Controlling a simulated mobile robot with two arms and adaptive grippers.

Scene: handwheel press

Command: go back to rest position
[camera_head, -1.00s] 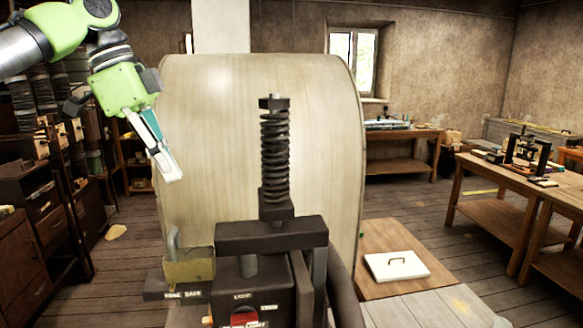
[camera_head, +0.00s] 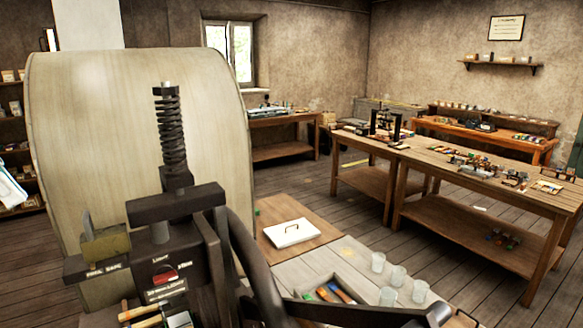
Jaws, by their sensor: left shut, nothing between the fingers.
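My left gripper (camera_head: 9,188) shows only at the left edge of the head view, cut off by the frame. Its pale fingertips are together and hold nothing. It is beside the large pale wooden drum-like body (camera_head: 130,120) and apart from the press. The dark press (camera_head: 178,205) stands in front of that body, with an upright coil spring (camera_head: 171,130) on top. My right gripper is not in view.
Clear cups (camera_head: 398,276) and a tray of coloured items (camera_head: 335,292) are at the front. A long workbench (camera_head: 450,180) stands at the right. Floor is free between the benches.

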